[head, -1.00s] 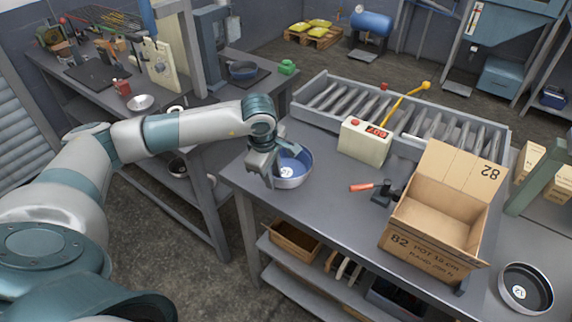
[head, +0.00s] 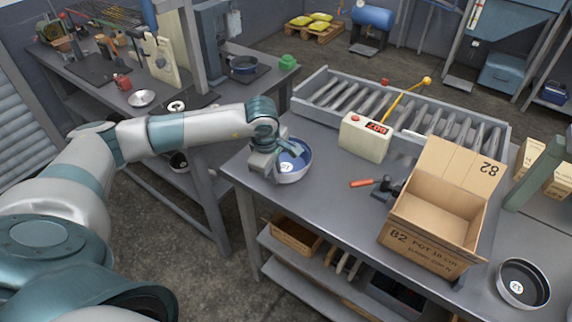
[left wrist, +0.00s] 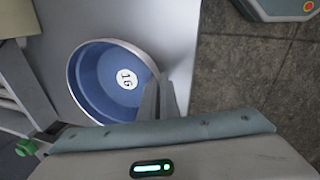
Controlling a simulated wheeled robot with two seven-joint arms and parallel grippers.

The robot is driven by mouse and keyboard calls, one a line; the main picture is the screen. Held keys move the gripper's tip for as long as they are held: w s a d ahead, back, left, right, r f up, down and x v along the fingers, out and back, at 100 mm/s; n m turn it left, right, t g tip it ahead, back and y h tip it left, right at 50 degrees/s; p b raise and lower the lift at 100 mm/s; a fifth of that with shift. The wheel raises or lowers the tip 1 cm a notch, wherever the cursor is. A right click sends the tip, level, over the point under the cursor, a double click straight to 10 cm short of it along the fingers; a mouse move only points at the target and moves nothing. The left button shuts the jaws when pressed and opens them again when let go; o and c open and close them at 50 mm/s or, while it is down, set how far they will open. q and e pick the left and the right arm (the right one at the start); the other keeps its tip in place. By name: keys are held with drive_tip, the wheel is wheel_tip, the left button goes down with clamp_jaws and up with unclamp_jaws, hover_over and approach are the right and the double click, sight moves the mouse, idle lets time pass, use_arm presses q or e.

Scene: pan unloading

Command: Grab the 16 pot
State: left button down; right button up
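The blue pot with a white disc reading 16 (head: 296,163) stands at the left end of the middle bench. The left wrist view shows its blue inside and label (left wrist: 98,92). My left gripper (head: 278,162) is at the pot's left wall, low over the bench edge. In the left wrist view its two grey fingers (left wrist: 159,95) are close together at the rim, seemingly one on each side of the wall. Whether they press on it cannot be made out. My right gripper is not in view.
An open cardboard box (head: 425,252) marked 82 stands on the bench, with a red-handled tool (head: 362,183) and a scale display box (head: 365,140) nearby. A roller conveyor (head: 400,112) runs behind. A dark pot (head: 523,284) sits at the right. Bench front centre is clear.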

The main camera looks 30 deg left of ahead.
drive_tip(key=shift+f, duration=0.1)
